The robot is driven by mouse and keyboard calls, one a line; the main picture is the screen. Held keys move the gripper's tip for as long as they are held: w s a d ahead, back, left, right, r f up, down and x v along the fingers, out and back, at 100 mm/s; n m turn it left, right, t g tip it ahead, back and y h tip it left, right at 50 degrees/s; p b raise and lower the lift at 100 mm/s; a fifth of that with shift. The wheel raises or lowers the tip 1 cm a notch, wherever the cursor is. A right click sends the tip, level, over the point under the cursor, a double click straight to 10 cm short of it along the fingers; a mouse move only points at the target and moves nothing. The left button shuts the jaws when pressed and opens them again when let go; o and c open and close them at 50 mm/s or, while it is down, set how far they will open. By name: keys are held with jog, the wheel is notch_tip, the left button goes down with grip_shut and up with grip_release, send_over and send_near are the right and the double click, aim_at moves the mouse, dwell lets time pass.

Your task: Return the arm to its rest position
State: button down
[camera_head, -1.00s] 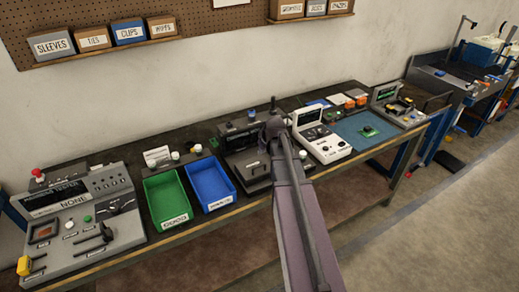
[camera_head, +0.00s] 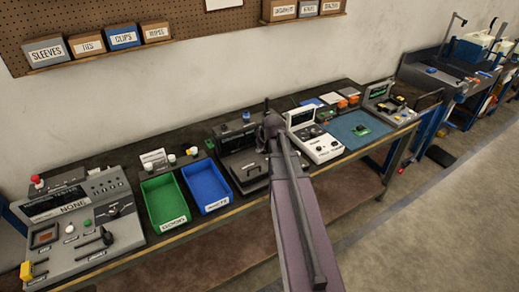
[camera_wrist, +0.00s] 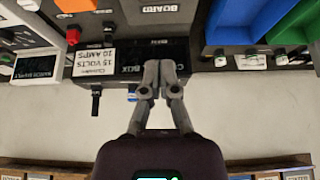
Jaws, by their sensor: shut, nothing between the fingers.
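My arm (camera_head: 297,205) reaches up from the bottom of the head view, its far end in front of the bench's middle. My gripper (camera_wrist: 160,72) shows in the wrist view, with its fingertips together and nothing between them. It appears in front of a dark box-shaped device on the bench, and I cannot tell the gap. In the head view I cannot make the fingers out behind the arm's far joint.
The bench (camera_head: 222,217) carries a grey tester (camera_head: 75,225), a green bin (camera_head: 165,203), a blue bin (camera_head: 206,188), a white meter (camera_head: 316,137) and a blue mat (camera_head: 345,128). A pegboard shelf (camera_head: 100,54) holds labelled boxes above. Open floor (camera_head: 430,230) lies at the right.

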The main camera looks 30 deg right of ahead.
jog(key=s+a+f+g+b, duration=0.2)
jog(key=s+a, duration=0.5)
jog(key=a, duration=0.4)
jog(key=s+a+f+g+b, duration=0.3)
jog(key=s+a+f, duration=0.2)
jog(key=s+a, duration=0.3)
jog(key=shift+s+a+f+g, duration=0.2)
jog(key=shift+a+g, duration=0.1)
jog(key=shift+a, duration=1.35)
jog(key=shift+w, duration=0.1)
jog(key=shift+d, duration=0.1)
